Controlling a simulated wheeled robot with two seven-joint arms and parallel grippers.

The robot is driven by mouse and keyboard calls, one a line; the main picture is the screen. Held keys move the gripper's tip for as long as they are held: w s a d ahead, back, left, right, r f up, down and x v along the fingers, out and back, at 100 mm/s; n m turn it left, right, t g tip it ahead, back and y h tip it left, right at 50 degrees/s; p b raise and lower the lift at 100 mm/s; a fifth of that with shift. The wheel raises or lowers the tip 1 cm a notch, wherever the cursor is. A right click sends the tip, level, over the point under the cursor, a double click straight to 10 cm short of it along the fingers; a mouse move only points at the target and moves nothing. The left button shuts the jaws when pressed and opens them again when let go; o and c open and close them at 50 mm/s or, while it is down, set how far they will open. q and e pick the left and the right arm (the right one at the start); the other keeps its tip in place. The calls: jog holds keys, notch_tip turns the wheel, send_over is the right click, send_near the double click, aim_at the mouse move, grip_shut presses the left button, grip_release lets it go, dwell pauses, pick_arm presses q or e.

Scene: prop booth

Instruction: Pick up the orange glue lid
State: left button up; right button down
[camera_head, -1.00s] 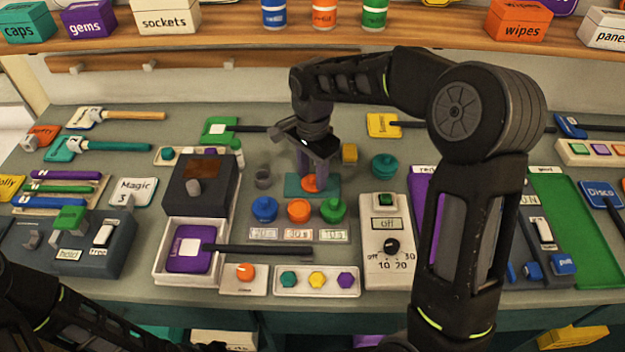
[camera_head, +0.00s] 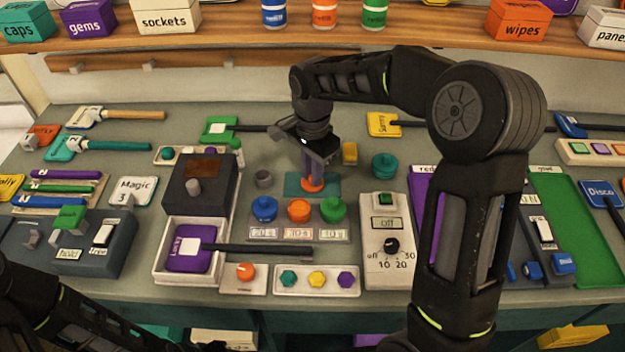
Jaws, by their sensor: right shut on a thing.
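The orange glue lid (camera_head: 312,187) is a small orange disc on a teal mat (camera_head: 293,188) in the middle of the bench. My right gripper (camera_head: 311,180) points down from above, with its fingers shut on the orange lid. The lid is at or just above the mat; I cannot tell whether it touches. Part of the lid is hidden by the fingers. My left arm shows at the lower left, but its gripper does not clearly show.
Blue, orange (camera_head: 299,210) and green (camera_head: 333,209) knobbed pots stand just in front of the mat. A small grey cup (camera_head: 263,178) is left of it, a yellow block (camera_head: 350,153) and a teal pot (camera_head: 384,165) right. A timer box (camera_head: 387,270) stands front right.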

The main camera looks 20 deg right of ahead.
dwell(0.4)
notch_tip(320, 180, up, 10)
jog(key=shift+b, duration=0.45)
dwell(0.5)
